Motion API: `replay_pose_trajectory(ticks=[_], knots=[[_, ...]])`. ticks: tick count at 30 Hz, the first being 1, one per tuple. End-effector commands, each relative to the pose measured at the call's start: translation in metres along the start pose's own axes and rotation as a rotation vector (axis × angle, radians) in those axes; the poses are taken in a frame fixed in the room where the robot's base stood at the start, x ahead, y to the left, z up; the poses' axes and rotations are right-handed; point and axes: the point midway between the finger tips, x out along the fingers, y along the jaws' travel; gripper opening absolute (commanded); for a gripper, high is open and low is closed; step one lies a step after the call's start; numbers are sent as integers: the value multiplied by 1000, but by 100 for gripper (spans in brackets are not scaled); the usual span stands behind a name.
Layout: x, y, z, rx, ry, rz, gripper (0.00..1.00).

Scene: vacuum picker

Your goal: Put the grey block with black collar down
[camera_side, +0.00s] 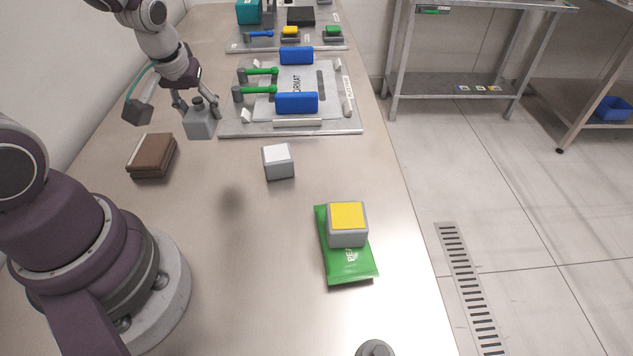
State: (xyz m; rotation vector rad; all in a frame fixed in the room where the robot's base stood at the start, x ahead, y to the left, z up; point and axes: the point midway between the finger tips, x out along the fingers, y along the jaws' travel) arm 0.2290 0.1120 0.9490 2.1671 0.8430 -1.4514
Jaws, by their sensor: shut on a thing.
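The grey block with black collar (200,124) hangs below my gripper (197,106) at the upper left of the side view. My gripper is shut on it around its narrow upper part. The collar is small and partly hidden by the fingers. The block looks roughly upright. It appears to be held above the steel table (190,270), with a soft dark shadow on the bare table below and to its right.
A brown book-like stack (152,156) lies below left of the block. A white-topped grey cube (278,162) stands to the right. A fixture plate (235,129) with blue blocks and green handles lies behind. A yellow-topped block (347,217) rests on a green packet (350,265). The table centre is clear.

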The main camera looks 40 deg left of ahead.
Motion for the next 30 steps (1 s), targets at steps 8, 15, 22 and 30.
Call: replay_pose_trajectory(ticks=[8, 15, 22, 30], knots=[[6, 87, 64, 505, -2, 206, 4], [7, 120, 88, 683, 2, 288, 4], [23, 155, 61, 683, 4, 289, 4], [38, 190, 34, 681, 3, 288, 4]])
